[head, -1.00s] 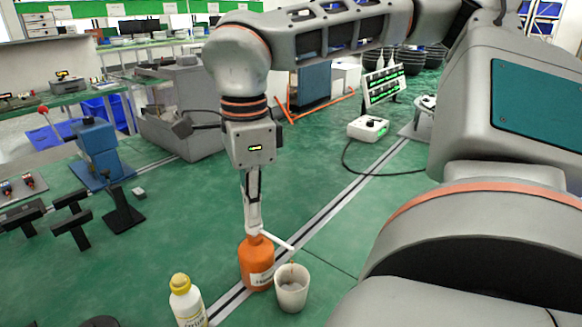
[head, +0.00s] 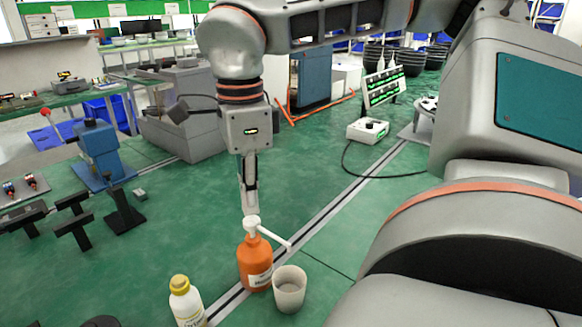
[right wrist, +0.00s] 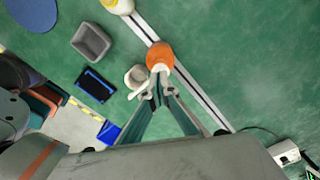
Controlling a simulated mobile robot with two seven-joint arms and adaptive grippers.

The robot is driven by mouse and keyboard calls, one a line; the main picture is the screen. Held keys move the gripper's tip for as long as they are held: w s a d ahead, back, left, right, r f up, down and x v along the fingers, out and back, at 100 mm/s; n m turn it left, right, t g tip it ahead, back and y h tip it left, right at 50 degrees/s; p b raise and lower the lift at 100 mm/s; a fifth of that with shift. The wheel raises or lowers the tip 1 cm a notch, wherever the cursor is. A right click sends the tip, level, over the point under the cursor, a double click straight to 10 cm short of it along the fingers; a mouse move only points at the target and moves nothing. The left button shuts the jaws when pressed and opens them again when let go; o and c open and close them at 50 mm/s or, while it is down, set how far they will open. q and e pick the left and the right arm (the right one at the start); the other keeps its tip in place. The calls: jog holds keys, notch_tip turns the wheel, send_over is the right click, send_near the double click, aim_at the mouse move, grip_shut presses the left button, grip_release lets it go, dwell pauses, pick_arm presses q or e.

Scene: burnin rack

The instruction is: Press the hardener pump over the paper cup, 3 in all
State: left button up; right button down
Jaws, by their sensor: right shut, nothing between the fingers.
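The orange hardener bottle (head: 256,262) stands upright with its white pump head (head: 252,226) raised. The pump's spout points right, toward the paper cup (head: 289,289). The cup stands upright beside the bottle, its mouth below the spout tip. My right gripper (head: 250,211) is shut and empty, pointing down just above the pump head; whether it touches the head is hard to tell. In the right wrist view the bottle (right wrist: 160,56) and the cup (right wrist: 136,76) show beyond the fingertips (right wrist: 163,91). My left gripper is not in view.
A white bottle with a yellow cap (head: 186,302) stands left of the hardener bottle. In the right wrist view a grey bin (right wrist: 91,41) and a dark blue-edged tray (right wrist: 95,86) lie to the left. Green surface right of the cup is clear.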

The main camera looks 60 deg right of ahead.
aim_at(253, 219)
jog(key=shift+f, duration=0.1)
dwell(0.5)
jog(key=shift+f+b, duration=0.4)
jog(key=shift+f, duration=0.4)
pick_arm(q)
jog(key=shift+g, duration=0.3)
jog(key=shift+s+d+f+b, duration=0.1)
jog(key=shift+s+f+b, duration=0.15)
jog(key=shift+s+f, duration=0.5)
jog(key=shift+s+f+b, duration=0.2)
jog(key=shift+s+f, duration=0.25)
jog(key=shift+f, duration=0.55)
pick_arm(e)
jog(key=shift+d+f, duration=0.1)
jog(key=shift+f, duration=1.05)
jog(key=shift+r, duration=0.1)
jog(key=shift+r+p, duration=0.5)
jog(key=shift+r, duration=1.2)
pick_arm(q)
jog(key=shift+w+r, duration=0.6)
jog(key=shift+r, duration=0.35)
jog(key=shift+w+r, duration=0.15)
pick_arm(e)
jog(key=shift+r, duration=0.1)
